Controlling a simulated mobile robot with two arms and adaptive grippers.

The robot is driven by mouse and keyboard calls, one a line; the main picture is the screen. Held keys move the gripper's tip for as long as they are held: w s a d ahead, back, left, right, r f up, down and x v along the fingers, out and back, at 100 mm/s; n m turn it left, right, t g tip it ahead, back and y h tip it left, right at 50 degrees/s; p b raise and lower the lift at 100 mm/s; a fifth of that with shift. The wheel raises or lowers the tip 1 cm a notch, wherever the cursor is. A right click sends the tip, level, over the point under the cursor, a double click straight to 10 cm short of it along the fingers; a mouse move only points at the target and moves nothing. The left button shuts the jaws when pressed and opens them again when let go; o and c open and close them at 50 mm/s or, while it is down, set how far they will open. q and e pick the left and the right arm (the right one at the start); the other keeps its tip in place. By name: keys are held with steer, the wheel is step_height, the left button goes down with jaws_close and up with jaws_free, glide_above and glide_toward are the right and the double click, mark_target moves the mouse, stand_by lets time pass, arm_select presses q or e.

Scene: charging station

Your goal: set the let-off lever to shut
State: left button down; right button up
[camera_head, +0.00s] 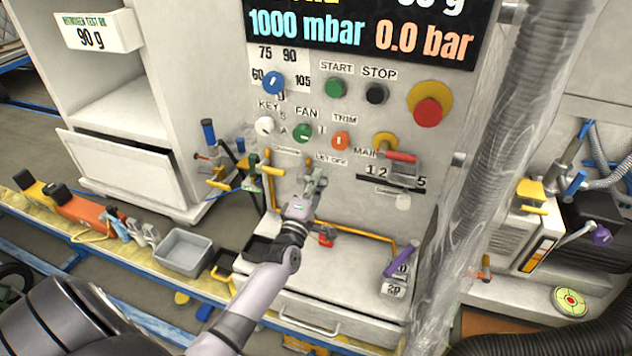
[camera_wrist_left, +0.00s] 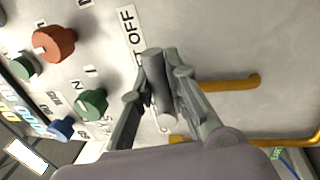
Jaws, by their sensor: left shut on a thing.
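The panel's LET OFF label (camera_head: 331,159) sits just above my left gripper (camera_head: 316,180), which reaches up to the panel front from below. In the left wrist view my left gripper (camera_wrist_left: 160,82) has its two fingers on either side of a grey, rounded cylindrical handle (camera_wrist_left: 157,68), beside the OFF label (camera_wrist_left: 129,24). This appears to be the let-off lever. The gripper is shut on it. In the head view the gripper largely hides the lever, so its exact setting cannot be told. My right gripper is not in view.
Above are the KEY, FAN and TRIM knobs (camera_head: 340,140). A red-handled MAIN lever (camera_head: 398,156) is to the right. Yellow pipes (camera_head: 268,180) run beside and below the gripper. A purple-handled lever (camera_head: 400,260) stands lower right. A grey bin (camera_head: 183,250) sits left.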

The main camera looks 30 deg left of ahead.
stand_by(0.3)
arm_select(q)
steer(key=c, duration=1.6)
jaws_free()
steer(key=shift+o, duration=0.2)
steer(key=v, duration=1.2)
